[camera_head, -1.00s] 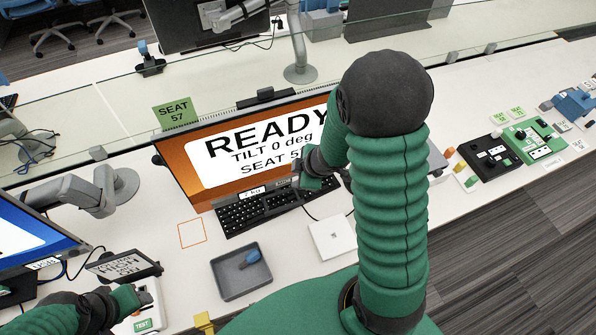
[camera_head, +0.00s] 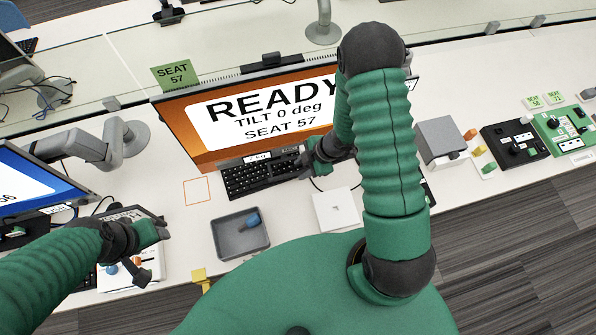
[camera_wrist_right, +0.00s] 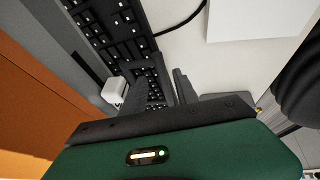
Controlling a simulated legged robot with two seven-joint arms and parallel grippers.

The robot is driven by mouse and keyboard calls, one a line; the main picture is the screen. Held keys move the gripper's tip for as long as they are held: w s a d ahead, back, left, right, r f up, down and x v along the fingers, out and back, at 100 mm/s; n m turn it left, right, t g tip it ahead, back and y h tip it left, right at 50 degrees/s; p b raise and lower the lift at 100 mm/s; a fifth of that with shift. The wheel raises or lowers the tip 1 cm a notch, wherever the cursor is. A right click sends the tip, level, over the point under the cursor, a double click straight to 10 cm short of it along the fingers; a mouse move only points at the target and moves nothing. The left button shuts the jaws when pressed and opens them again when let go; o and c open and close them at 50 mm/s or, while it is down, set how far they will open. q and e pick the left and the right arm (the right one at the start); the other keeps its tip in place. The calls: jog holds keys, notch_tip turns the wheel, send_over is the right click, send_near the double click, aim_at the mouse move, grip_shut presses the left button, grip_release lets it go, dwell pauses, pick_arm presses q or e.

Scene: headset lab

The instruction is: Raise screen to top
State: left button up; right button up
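The screen (camera_head: 195,149) of seat 57 has an orange display reading "READY, TILT 0 deg, SEAT 57". It stands low behind the black keyboard (camera_head: 243,183); my right arm hides its right side. My right gripper (camera_head: 303,163) is at the screen's lower right, above the keyboard. In the right wrist view its two fingers (camera_wrist_right: 160,82) are apart with only keyboard (camera_wrist_right: 153,86) showing between them. A small white block (camera_wrist_right: 114,90) is beside the left finger, near the screen's lower edge. My left gripper (camera_head: 156,253) is open above a white device (camera_head: 118,278) at the lower left.
A grey tray (camera_head: 240,236) holding a blue item stands in front of the keyboard. A white square sheet (camera_head: 337,209) lies to its right. A second monitor (camera_head: 32,190) is at left. A grey box (camera_head: 440,140) and boards are at right. A glass divider runs behind.

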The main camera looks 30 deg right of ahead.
aim_at(288, 176)
jog(key=shift+w+a+f, duration=0.1)
jog(key=shift+w+f, duration=0.05)
jog(key=shift+f, duration=0.5)
jog(key=shift+a+f, duration=0.15)
jog(key=shift+a, duration=0.15)
jog(key=a, duration=0.3)
jog(key=shift+w+a+r, duration=0.1)
jog(key=shift+a+r, duration=0.15)
jog(key=shift+r, duration=0.05)
jog(key=shift+c, duration=1)
jog(key=shift+d, duration=0.15)
jog(key=shift+c, duration=1.2)
jog(key=shift+d+f, duration=0.25)
jog(key=shift+d, duration=0.65)
grip_shut()
jog(key=shift+d, duration=0.3)
jog(key=shift+a+r, duration=0.1)
jog(key=shift+a, duration=0.4)
jog(key=shift+d, duration=0.15)
pick_arm(q)
jog(key=shift+s+a+f, duration=0.15)
jog(key=shift+a+f, duration=0.05)
jog(key=shift+a, duration=0.3)
